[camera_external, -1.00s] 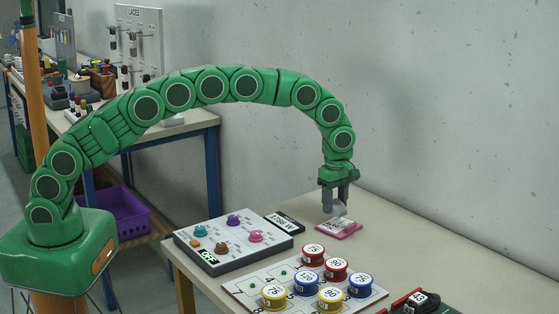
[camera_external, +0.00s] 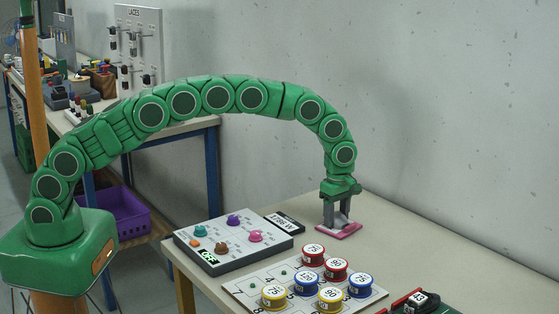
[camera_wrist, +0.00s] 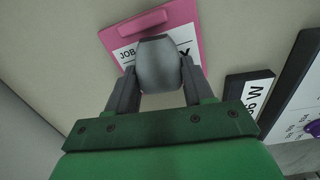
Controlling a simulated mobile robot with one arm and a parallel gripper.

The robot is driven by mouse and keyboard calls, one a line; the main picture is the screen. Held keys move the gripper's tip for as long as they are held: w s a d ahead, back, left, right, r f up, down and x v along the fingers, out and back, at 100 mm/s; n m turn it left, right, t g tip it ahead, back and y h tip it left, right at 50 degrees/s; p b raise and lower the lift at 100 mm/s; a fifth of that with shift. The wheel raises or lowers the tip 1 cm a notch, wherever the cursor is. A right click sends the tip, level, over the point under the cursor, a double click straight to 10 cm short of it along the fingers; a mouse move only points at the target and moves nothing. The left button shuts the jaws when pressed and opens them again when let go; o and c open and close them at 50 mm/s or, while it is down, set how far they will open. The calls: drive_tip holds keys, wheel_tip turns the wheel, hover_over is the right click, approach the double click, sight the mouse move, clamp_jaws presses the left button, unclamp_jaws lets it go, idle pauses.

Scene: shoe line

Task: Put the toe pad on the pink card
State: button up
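The grey, rounded toe pad (camera_wrist: 158,66) is between the two fingers of my gripper (camera_external: 337,226) in the wrist view. My gripper (camera_wrist: 158,78) looks shut on it, one finger along each side. The pink card (camera_external: 346,232), with a white label, lies on the table right under the fingertips. It also shows in the wrist view (camera_wrist: 112,38), with the pad over its label and hiding part of the print. The pad is at or just above the card. I cannot tell whether they touch. In the external view the fingers mostly hide the pad.
A dark display (camera_external: 285,222) stands left of the card, beside a grey control box (camera_external: 230,262) with coloured knobs. In front is a numbered board (camera_external: 248,284) with several red, yellow and blue tins. The table right of the card is clear up to the wall.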

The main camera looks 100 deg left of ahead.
sight(337, 214)
drive_tip(key=o, duration=0.4)
drive_tip(key=shift+c, duration=0.2)
drive_tip(key=shift+r, duration=0.15)
wheel_tip(337, 214, up, 11)
drive_tip(key=s+d+r+m, duration=0.7)
drive_tip(key=s+d+r, duration=0.15)
drive_tip(key=s, duration=0.25)
drive_tip(key=s+d+r+m, duration=0.7)
drive_tip(key=s+d, duration=0.3)
drive_tip(key=s, duration=0.2)
drive_tip(key=s+d+f+m, duration=0.1)
drive_tip(key=s+m, duration=0.3)
drive_tip(key=s, duration=0.7)
drive_tip(key=s+d+f+m+g, duration=0.1)
drive_tip(key=s+d+m, duration=0.3)
drive_tip(key=s, duration=0.8)
drive_tip(key=s+d+f+m, duration=0.1)
drive_tip(key=s+d+m, duration=0.2)
drive_tip(key=s, duration=0.8)
drive_tip(key=shift+s+f+m+g, duration=0.2)
drive_tip(key=shift+s+m+g, duration=0.2)
drive_tip(key=shift+m, duration=0.7)
